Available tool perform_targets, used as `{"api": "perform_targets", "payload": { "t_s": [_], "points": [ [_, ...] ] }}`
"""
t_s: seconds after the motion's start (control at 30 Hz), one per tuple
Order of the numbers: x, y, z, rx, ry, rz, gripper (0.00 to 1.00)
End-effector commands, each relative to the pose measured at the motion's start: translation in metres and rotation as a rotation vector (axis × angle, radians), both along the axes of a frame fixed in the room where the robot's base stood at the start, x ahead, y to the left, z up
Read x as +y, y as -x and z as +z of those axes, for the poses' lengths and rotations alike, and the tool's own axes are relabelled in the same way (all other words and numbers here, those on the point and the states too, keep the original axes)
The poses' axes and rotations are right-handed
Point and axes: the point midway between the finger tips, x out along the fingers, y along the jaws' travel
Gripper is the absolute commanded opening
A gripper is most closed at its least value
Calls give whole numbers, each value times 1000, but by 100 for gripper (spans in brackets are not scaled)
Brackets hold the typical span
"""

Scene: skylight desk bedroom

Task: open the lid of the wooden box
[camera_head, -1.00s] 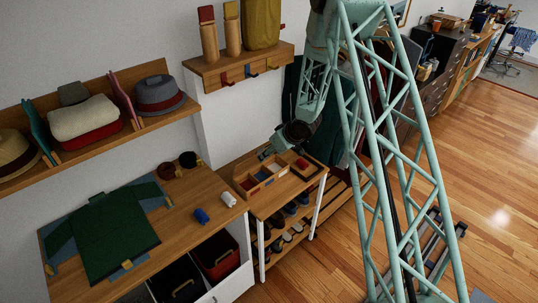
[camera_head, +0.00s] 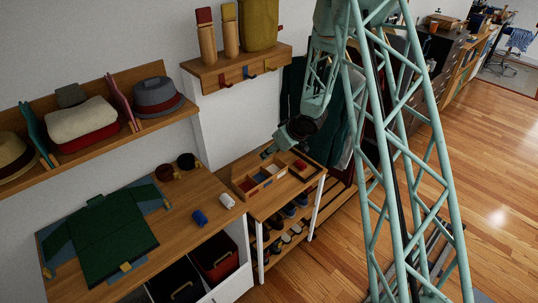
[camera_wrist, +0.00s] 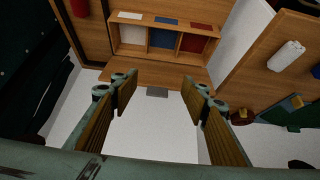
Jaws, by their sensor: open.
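The wooden box (camera_head: 240,184) stands on the small wooden bench by the wall, with its compartments showing uncovered. In the wrist view, the box (camera_wrist: 147,59) shows white, blue and red contents. A wooden panel with a grey tab, seemingly the lid (camera_wrist: 185,74), stands raised on the wall side of the compartments; its exact angle is unclear. My gripper (camera_wrist: 158,95) is open and empty, with its fingers spread apart on either side of the tab in the picture. I see no contact. In the head view, my gripper (camera_head: 268,152) is behind the box near the wall.
A red item (camera_head: 300,164) sits in a tray right of the box. The desk (camera_head: 185,222) at left holds a green garment, a blue roll and a white roll (camera_wrist: 287,55). A shelf with hooks (camera_head: 240,72) hangs above. Dark clothes hang at right.

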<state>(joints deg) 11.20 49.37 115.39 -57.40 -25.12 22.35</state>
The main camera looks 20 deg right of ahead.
Motion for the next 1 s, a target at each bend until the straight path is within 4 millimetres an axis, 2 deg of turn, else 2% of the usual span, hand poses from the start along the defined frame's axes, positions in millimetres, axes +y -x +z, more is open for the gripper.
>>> {"api": "perform_targets", "payload": {
  "t_s": [0.6,1.0],
  "points": [
    [-17,32,51,-1,0,-1,42],
    [-19,39,61,1,0,0,42]
  ]
}}
